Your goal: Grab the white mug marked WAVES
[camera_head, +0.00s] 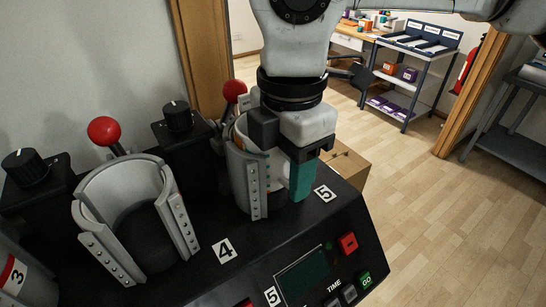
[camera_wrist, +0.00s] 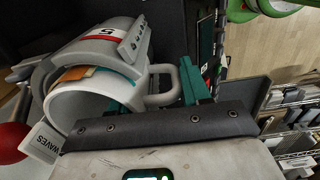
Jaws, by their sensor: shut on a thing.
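The white mug (camera_wrist: 92,103) sits in the curved grey press clamp (camera_head: 240,182) marked 5. In the wrist view its open mouth faces the camera, and orange and teal print shows near its rim. A white tag (camera_wrist: 41,142) reading WAVES is beside the rim. The mug's handle (camera_wrist: 162,98) points toward my gripper (camera_wrist: 188,84).
An empty clamp (camera_head: 125,205) marked 4 with a red-knobbed lever (camera_head: 104,131) stands to the left. The press's control panel (camera_head: 304,278) is in front. A cardboard box (camera_head: 349,165) is behind my gripper. Open wooden floor (camera_head: 440,215) lies to the right.

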